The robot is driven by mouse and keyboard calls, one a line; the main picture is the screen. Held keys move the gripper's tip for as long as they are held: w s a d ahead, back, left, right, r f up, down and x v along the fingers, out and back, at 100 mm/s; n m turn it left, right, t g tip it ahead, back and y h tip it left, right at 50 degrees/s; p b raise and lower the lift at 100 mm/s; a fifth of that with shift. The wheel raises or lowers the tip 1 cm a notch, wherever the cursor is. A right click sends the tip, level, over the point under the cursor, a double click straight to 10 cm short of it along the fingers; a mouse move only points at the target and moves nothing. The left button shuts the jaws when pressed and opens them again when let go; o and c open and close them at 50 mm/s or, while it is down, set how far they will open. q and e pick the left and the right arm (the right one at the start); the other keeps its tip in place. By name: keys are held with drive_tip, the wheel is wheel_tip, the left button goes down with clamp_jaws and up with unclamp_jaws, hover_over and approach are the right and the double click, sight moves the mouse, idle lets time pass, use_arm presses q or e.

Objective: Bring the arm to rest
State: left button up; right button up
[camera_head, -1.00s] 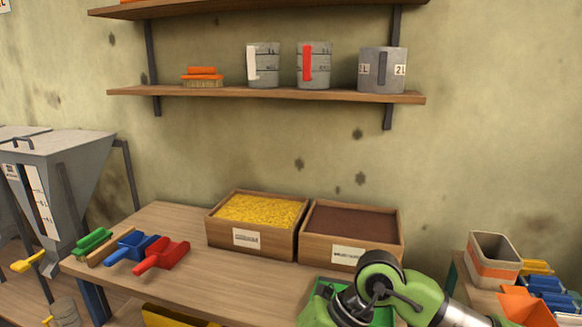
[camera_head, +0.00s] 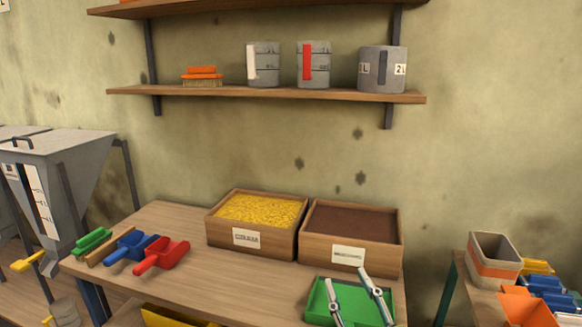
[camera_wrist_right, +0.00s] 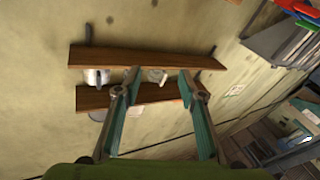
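My right gripper (camera_head: 347,278) rises from the bottom edge of the head view, its two pale fingers in front of the green tray (camera_head: 318,302). In the right wrist view its fingers (camera_wrist_right: 158,72) stand well apart with nothing between them, facing the wall and the shelves (camera_wrist_right: 140,58). The rest of the right arm is out of the head view. My left gripper and arm are not in view.
On the workbench (camera_head: 165,220) stand a box of yellow grains (camera_head: 248,240) and a box of brown material (camera_head: 348,255). Red (camera_head: 162,256), blue (camera_head: 130,246) and green (camera_head: 92,241) scoops lie left. A wall shelf (camera_head: 220,92) holds measuring jugs. A side table (camera_head: 450,290) stands right.

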drive_tip(key=s+d+f+m+g+h, duration=0.1)
drive_tip(key=s+d+f+g+h, duration=0.15)
drive_tip(key=f, duration=0.35)
drive_tip(key=s+d+f+m+g+h, duration=0.1)
drive_tip(key=d+f+m+g, duration=0.15)
drive_tip(key=f, duration=0.35)
drive_tip(key=s+d+f+g, duration=0.2)
drive_tip(key=s+f+g, duration=0.3)
drive_tip(key=s+f, duration=0.55)
drive_tip(key=s+d+f+g, duration=0.3)
drive_tip(key=s+f+g, duration=0.4)
drive_tip(key=s, duration=0.7)
wheel_tip(320, 180, down, 26)
drive_tip(key=s+d+f+g, duration=0.1)
drive_tip(key=s+d+f, duration=0.1)
drive_tip(key=s+f, duration=1.4)
drive_tip(key=shift+s+d+f+n, duration=0.2)
drive_tip(key=shift+s+f+n, duration=0.25)
drive_tip(key=shift+s, duration=0.3)
